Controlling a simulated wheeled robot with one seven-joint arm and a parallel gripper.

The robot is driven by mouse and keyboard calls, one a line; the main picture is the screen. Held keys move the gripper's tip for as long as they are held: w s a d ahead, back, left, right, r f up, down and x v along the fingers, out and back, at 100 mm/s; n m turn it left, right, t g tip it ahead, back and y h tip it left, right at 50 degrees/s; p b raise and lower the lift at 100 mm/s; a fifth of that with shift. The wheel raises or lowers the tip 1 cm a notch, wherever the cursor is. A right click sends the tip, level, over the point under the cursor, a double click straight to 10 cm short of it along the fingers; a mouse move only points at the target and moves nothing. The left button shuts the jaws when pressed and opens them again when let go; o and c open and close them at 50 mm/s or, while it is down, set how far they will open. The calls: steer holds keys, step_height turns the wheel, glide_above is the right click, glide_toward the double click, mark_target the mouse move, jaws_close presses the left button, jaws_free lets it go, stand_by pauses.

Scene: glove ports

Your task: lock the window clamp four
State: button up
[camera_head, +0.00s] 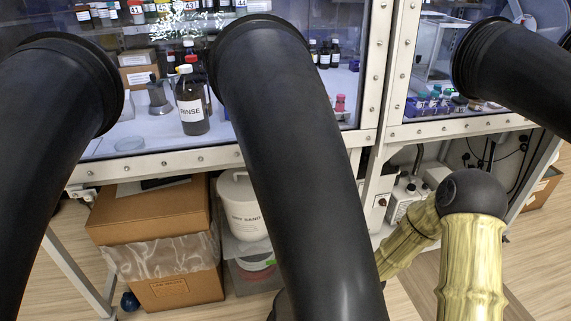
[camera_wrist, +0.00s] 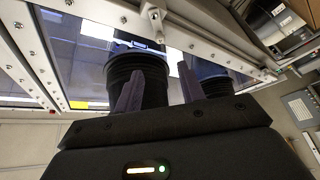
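I cannot pick out window clamp four with certainty in either view, and no number four label is readable. In the wrist view a small metal fitting (camera_wrist: 152,18) sits on the white window frame, above and beyond my fingers; I cannot tell whether it is a clamp. My gripper (camera_wrist: 160,74) shows in the wrist view with its two dark purple fingers spread apart and nothing visibly held between them. It points up toward the frame and the black glove sleeves. In the head view my gripper is out of sight; only my arm shows at lower right.
Long black glove sleeves (camera_head: 295,160) stick out from the window ports and block much of the head view. Behind the glass stand a RINSE bottle (camera_head: 192,108) and other bottles. Below are a cardboard box (camera_head: 150,215) and a white DRY SAND bucket (camera_head: 242,205).

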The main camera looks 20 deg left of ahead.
steer(key=p+x, duration=0.1)
steer(key=x, duration=1.6)
steer(key=shift+w+a+p, duration=0.15)
steer(key=shift+p, duration=0.2)
jaws_close()
